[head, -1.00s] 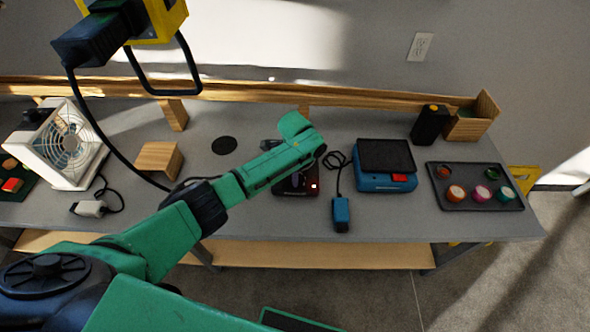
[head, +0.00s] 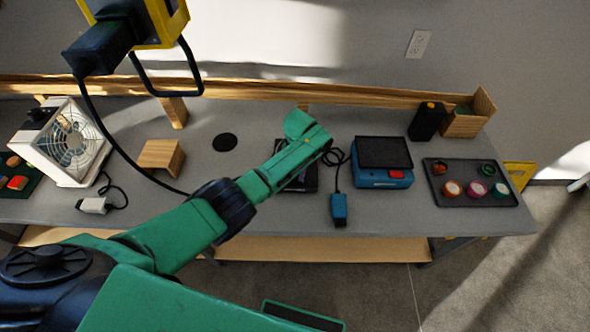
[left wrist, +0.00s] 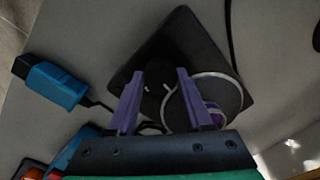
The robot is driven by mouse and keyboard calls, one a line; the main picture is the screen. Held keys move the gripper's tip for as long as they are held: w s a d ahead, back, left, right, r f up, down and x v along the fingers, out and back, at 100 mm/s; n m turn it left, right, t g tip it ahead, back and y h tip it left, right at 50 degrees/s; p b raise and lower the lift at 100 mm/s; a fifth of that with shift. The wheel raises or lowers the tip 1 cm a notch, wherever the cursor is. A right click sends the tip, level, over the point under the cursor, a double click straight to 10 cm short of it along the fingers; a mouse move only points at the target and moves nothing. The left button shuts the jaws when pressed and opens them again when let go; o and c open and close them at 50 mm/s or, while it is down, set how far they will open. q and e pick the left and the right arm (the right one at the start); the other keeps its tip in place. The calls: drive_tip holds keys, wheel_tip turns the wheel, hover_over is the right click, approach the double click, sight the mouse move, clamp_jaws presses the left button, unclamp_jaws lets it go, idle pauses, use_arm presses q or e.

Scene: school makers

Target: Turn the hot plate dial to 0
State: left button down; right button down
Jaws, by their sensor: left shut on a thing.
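The hot plate is a dark square unit on the bench. In the head view my left arm covers most of it, and a dark edge of the hot plate (head: 311,181) shows. In the left wrist view the hot plate (left wrist: 190,40) fills the middle, with a pale-ringed round part and something purple on it. My left gripper (left wrist: 160,75) is over it, its two fingers on either side of the dark dial (left wrist: 155,88) and shut on it. The dial's markings and setting are too dark to read. My right gripper is not in view.
A blue device (head: 383,162) and a blue plug-like block (head: 339,210) with a cable stand right of the hot plate. A tray of jars (head: 470,184) is further right. A white fan (head: 72,140) and wooden block (head: 160,155) are left. A yellow-black item (head: 130,35) hangs upper left.

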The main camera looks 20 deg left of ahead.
use_arm(q)
drive_tip(key=shift+w+r+n, duration=0.1)
drive_tip(key=shift+r+n, duration=0.05)
drive_tip(key=shift+n, duration=0.35)
drive_tip(key=shift+c, duration=1.6)
unclamp_jaws()
drive_tip(key=r, duration=0.3)
drive_tip(key=r+p, duration=0.1)
drive_tip(key=r, duration=0.1)
drive_tip(key=shift+d+r, duration=0.2)
drive_tip(key=shift+d, duration=0.05)
wheel_tip(320, 180, up, 9)
drive_tip(key=b, duration=0.1)
drive_tip(key=shift+s+d, duration=0.2)
drive_tip(key=shift+s, duration=0.05)
